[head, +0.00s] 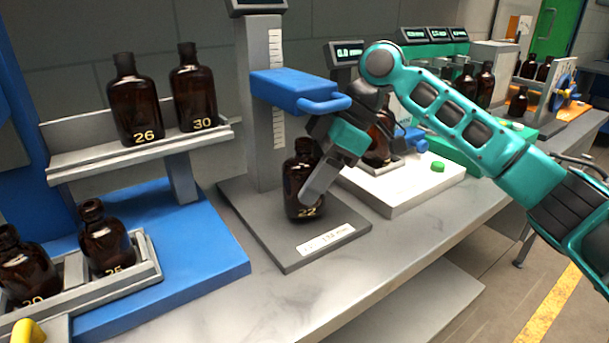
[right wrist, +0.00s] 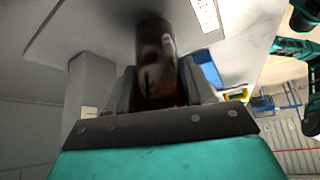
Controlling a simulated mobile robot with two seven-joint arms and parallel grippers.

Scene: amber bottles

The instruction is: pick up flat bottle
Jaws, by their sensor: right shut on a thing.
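A dark amber bottle (head: 296,180) with yellow number 22 is upright at the grey base plate (head: 262,232) of a measuring stand. My right gripper (head: 318,182) reaches down from the right and is shut on this bottle, one finger crossing its front. In the right wrist view the bottle (right wrist: 156,65) sits between the two fingers (right wrist: 160,88). I cannot tell whether its bottom touches the plate. Other amber bottles, number 26 (head: 135,103) and number 30 (head: 193,90), stand on a shelf at the left.
The stand's blue arm (head: 290,90) hangs just above the held bottle. Two more bottles sit in a lower tray (head: 150,262) at the left. Behind my gripper, another bottle (head: 378,145) is on a white scale (head: 425,185) with a green button. The front countertop (head: 310,285) is clear.

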